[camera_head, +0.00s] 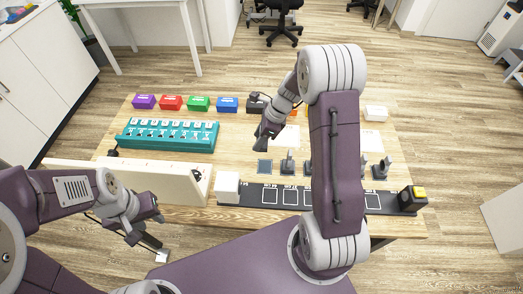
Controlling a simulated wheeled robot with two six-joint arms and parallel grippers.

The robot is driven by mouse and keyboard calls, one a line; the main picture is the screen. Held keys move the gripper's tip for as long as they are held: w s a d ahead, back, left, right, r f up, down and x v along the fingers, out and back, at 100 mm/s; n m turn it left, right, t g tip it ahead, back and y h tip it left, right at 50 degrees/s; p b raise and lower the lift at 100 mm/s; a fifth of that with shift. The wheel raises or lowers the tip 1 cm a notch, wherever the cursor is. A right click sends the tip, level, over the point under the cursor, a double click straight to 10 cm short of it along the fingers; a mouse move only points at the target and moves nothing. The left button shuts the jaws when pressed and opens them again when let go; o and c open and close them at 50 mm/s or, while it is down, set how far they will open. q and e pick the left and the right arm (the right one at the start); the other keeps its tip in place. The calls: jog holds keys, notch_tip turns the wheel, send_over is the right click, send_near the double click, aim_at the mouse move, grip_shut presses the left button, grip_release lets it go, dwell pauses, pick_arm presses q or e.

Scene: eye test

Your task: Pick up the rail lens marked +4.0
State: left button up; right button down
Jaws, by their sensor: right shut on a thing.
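A teal rack (168,143) on the left of the table holds several small pieces with white labels. The labels are too small to read, so I cannot tell which one is the +4.0 lens. My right gripper (264,142) is shut above the middle of the table, right of the rack. What it holds is too small and dark to make out. My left gripper (147,242) is low at the left, in front of the table's front edge and away from the rack. I cannot tell whether its fingers are apart.
Purple (145,101), red (171,102), green (199,103) and blue (228,104) boxes line the table's back. A dark strip (238,201) with white squares runs along the front. A cream panel (172,181) and white block (227,187) stand at front left. My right arm hides part of the table.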

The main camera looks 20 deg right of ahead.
jog(key=w+r, duration=0.4)
jog(key=w, duration=0.3)
jog(key=shift+w+d+p, duration=0.15)
jog(key=shift+d+p, duration=0.25)
jog(key=shift+d, duration=0.05)
